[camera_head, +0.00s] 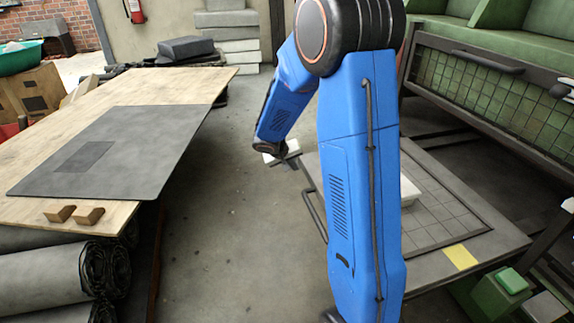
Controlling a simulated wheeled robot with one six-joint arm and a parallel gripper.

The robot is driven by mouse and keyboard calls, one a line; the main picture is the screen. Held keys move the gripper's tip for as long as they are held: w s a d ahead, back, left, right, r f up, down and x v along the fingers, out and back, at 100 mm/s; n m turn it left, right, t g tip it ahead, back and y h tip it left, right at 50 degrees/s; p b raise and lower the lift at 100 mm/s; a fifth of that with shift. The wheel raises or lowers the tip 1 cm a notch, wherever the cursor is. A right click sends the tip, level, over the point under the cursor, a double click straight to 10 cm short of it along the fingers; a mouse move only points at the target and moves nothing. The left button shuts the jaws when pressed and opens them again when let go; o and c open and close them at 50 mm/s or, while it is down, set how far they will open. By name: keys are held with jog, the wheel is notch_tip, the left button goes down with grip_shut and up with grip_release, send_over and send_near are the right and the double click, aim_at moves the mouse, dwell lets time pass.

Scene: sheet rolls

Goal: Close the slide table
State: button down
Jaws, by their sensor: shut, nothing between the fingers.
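The slide table (470,237) is a flat grey top with a grid-lined panel and a yellow patch near its front right corner. It sticks out from below the green machine (470,75) on the right. Its dark bar handle (313,212) runs along its left edge, partly behind my blue arm. My gripper (291,160) is at the far left corner of the slide table, by the upper end of the handle. It looks shut and empty. It is small in view, and I cannot tell whether it touches the table or handle.
A wooden bench (190,88) with a dark sheet (120,150) and two small wooden blocks stands on the left, with sheet rolls (60,275) below. Bare concrete floor (225,230) lies between it and the slide table. A pale block (410,193) sits on the slide table, partly hidden.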

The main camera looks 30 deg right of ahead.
jog(key=shift+s+d, duration=0.25)
jog(key=shift+d, duration=0.75)
